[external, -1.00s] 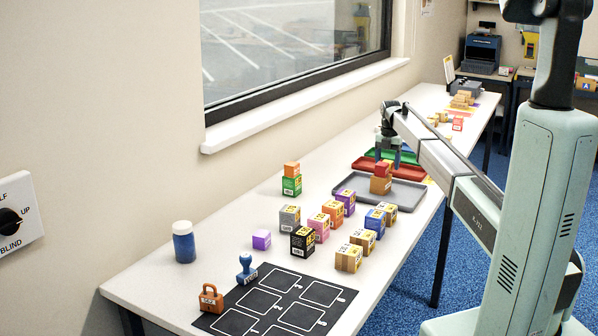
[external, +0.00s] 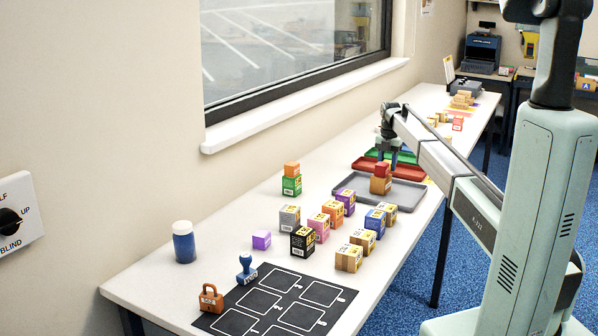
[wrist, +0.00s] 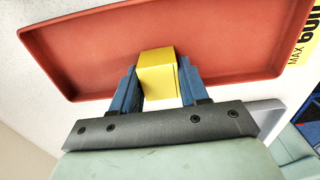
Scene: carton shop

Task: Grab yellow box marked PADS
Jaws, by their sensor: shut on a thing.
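A plain yellow box (wrist: 158,84) is between the two blue fingers of my gripper (wrist: 160,90) in the wrist view. The fingers are shut on its sides. No PADS marking can be read on the faces that show. Behind the box is a red tray (wrist: 90,50), whose near rim passes behind it; I cannot tell whether the box touches a surface. In the external view my gripper (external: 388,158) is low over the far half of the table, by the red tray (external: 361,164). The yellow box cannot be made out there.
A grey tray (external: 350,184) lies nearer, with a red block (external: 382,169) on a brown box (external: 380,186) beside my gripper. Several coloured boxes, such as a black one (external: 302,243), stand nearer still. A green tray (external: 408,157) lies beyond. A window wall runs along the left.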

